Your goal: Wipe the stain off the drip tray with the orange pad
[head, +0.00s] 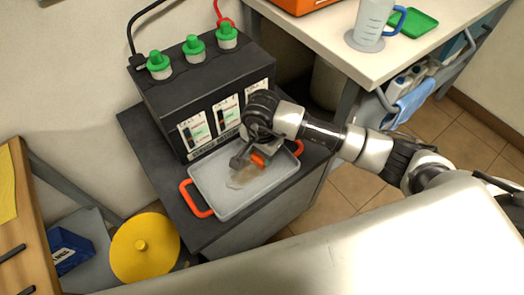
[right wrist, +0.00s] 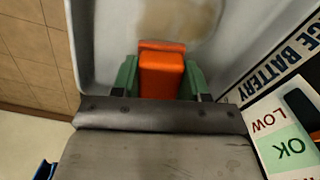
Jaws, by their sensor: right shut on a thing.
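The grey drip tray (head: 212,192) with orange handles lies on the dark cabinet top, in front of the battery. A brownish stain (head: 239,180) shows on its floor; it also shows at the top of the right wrist view (right wrist: 180,16). My right gripper (head: 249,160) is over the tray, shut on the orange pad (head: 259,159). In the right wrist view the orange pad (right wrist: 162,75) sits between the green fingertips, beside the stain. I cannot tell whether the pad touches the tray. My left gripper is not in view.
The black battery (head: 190,95) with green caps stands close behind the tray. A white table (head: 330,35) with a measuring jug (head: 372,18) is at the upper right. A yellow round lid (head: 144,248) and a blue bin (head: 70,250) are at the lower left.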

